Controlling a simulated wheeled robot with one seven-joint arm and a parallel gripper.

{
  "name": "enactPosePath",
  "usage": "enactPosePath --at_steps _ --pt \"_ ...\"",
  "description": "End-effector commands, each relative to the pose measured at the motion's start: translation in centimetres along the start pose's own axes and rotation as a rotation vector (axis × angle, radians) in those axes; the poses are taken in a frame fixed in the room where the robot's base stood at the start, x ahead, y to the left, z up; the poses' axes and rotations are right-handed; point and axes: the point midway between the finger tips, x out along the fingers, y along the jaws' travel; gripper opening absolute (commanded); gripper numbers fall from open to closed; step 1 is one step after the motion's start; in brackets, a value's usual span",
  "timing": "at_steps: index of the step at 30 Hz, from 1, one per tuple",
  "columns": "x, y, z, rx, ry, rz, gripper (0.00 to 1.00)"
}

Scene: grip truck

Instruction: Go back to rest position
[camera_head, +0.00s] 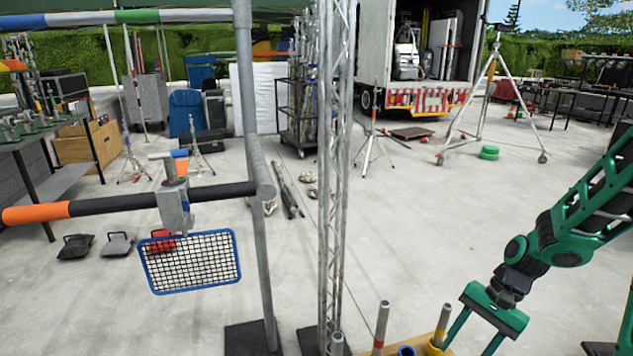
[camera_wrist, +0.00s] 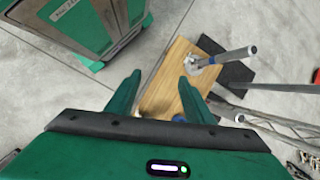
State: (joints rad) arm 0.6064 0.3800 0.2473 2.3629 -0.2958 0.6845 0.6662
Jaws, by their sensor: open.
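My gripper (camera_head: 471,331) is at the lower right of the head view, at the end of my green arm. Its fingers point down and stand apart, with nothing seen between them. In the wrist view my gripper (camera_wrist: 158,88) also shows two separate green fingers. Below and beyond them is a wooden board (camera_wrist: 168,80) with a metal pin (camera_wrist: 228,55) standing on it. In the head view, a pin with a yellow collar (camera_head: 440,328) stands close to the left finger; I cannot tell whether they touch.
A framed mesh (camera_head: 192,262) hangs by a clamp from a horizontal pole (camera_head: 110,205) at the left. An upright pole (camera_head: 256,165) and a lattice truss (camera_head: 335,165) stand near the centre. A tripod stand (camera_head: 490,100) and truck (camera_head: 415,55) are farther back. The middle floor is mostly clear.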

Motion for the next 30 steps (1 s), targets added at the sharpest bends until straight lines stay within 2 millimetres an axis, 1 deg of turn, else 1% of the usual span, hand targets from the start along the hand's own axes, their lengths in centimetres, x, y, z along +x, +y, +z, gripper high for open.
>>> enactPosePath --at_steps 1,8,12,18,24,30 --pt "-1.3 0.8 0.3 -0.022 0.038 0.025 0.48" --pt "-6.4 4.8 1.8 -0.105 0.165 0.125 0.48" --pt "-9.3 7.0 3.4 -0.149 0.229 0.169 0.48" --pt "-12.9 10.3 6.2 -0.204 0.304 0.205 0.48" --pt "-15.3 13.5 9.3 -0.255 0.356 0.212 0.48" --pt "-16.3 15.9 11.6 -0.299 0.38 0.199 0.48"
